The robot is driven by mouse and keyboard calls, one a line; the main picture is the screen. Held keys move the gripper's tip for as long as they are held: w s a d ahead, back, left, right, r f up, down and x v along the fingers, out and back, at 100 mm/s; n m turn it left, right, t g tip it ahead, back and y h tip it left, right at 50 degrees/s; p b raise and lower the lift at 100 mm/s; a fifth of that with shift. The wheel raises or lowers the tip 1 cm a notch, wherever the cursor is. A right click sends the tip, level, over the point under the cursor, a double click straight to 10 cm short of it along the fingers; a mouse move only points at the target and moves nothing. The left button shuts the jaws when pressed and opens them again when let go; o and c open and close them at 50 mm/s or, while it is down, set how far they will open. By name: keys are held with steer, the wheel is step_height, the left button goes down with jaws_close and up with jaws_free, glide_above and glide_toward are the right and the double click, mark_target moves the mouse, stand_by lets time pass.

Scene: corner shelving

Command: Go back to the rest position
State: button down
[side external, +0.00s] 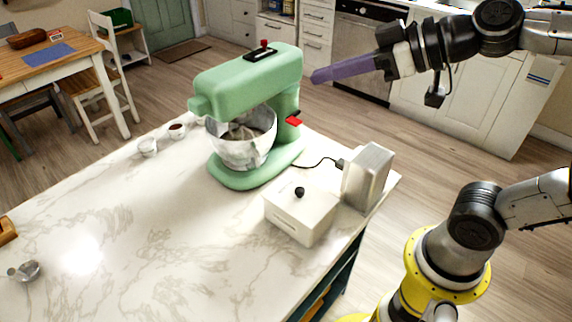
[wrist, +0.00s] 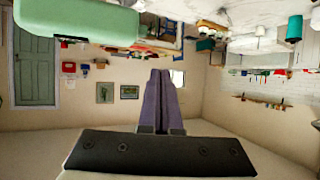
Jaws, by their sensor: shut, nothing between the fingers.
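My gripper (side external: 314,77) is at the upper right of the side external view, raised above the counter's height and pointing left. Its long purple fingers lie together, shut and empty. They also show in the wrist view (wrist: 160,75), pressed side by side with nothing between them. The fingertips are just right of the green stand mixer's (side external: 250,76) upper body and look apart from it, though the exact gap is hard to judge. The mixer also shows upside down in the wrist view (wrist: 75,20), at the upper left.
The marble counter (side external: 130,225) holds the mixer's metal bowl (side external: 240,150), a white lidded box (side external: 300,215), a metallic block (side external: 368,176) and small bowls (side external: 147,147). A wooden table (side external: 45,60) and chair (side external: 108,70) stand at the upper left. Floor is open right of the counter.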

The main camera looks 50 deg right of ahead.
steer(key=s+d+f+m+g+h, duration=0.4)
steer(key=s+d+f+g, duration=0.2)
steer(key=s+f, duration=0.5)
steer(key=shift+s+d+f+h, duration=0.15)
steer(key=shift+d+f+h, duration=0.3)
steer(key=shift+d, duration=0.4)
